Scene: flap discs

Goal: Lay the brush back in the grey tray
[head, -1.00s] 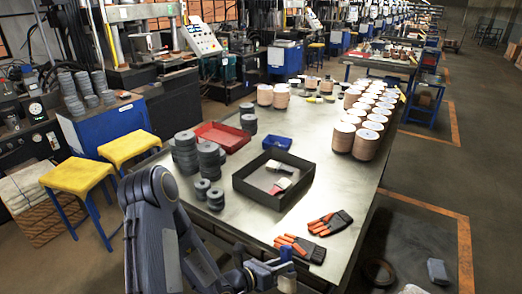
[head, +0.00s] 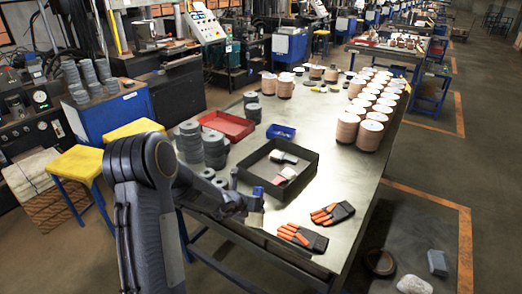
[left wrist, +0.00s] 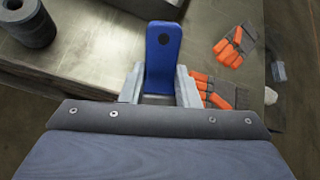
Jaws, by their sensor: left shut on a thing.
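The grey tray (head: 304,180) is a dark, open, square box on the metal table. Two brushes lie inside it: one with a pale end (head: 283,157) and one with a reddish part (head: 279,180). My left gripper (head: 255,193) is in front of the tray's near left side, outside its walls, and shut on a brush with a blue handle (head: 258,190). Its pale lower end (head: 255,218) points down. In the left wrist view the blue handle (left wrist: 163,45), with a hole in its end, stands between the two fingers (left wrist: 160,92). My right gripper is not in view.
Orange-and-black gloves (head: 302,236) lie at the near right of the table (head: 345,175). Stacks of grey discs (head: 214,150) stand left of the tray. Tan disc stacks (head: 345,130) stand at the right.

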